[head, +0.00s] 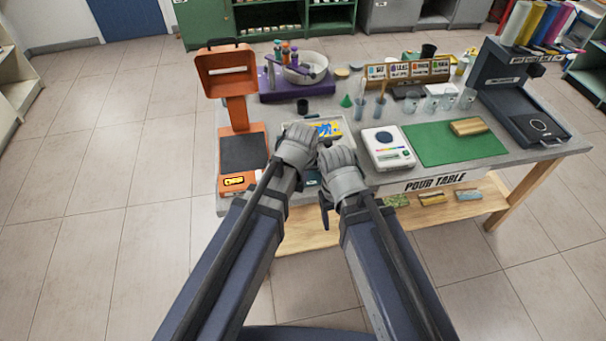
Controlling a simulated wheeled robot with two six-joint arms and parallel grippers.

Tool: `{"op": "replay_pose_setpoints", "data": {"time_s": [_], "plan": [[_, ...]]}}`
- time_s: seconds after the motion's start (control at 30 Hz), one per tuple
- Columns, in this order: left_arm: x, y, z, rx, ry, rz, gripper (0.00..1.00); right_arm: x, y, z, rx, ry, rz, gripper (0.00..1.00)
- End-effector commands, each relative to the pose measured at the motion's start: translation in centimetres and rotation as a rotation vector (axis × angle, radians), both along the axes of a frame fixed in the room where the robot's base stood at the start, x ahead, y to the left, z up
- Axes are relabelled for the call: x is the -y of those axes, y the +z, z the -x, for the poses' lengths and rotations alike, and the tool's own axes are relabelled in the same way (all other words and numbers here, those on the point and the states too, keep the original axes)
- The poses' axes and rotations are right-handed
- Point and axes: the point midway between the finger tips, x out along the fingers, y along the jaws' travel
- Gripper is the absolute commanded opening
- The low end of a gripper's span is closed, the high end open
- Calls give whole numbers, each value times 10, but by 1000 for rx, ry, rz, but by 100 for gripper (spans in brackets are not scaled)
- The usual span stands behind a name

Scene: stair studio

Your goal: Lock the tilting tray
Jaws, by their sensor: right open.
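A shallow light-rimmed tray (338,122) with a blue and yellow surface lies on the pour table (288,115), just beyond my grippers. It looks like the tilting tray, but its near part is hidden and I cannot make out a lock or its setting. My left gripper (297,145) is over the tray's near left part; its fingertips are hidden by its own body. My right gripper (340,170) is open, close beside the left one at the table's front edge. I see nothing held in it. Whether either gripper touches the tray I cannot tell.
An orange stand (236,115) with a dark pad is on the left. A white scale (389,148) and a green mat (452,143) with a tan block (468,127) are to the right. A purple rack with a bowl (305,70) stands behind. Floor on the left is clear.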

Motion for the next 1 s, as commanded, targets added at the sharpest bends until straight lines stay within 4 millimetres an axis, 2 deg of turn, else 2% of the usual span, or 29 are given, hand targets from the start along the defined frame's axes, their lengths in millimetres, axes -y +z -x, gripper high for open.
{"op": "replay_pose_setpoints", "data": {"time_s": [0.37, 0.53, 0.77, 1.0], "plan": [[0, -2, 0, 0, 0, 0, 0, 0, -2, 0, 0, 0, 0, 66], [0, -10, -2, 0, -1, 0, 0, 0, -10, 0, 0, 0, 0, 66], [0, -35, -9, 0, -1, 0, 0, 0, -35, 0, 0, 0, 0, 66], [-1, -70, -20, 0, -1, 0, 0, 0, -70, 0, 0, 0, 0, 66]]}}
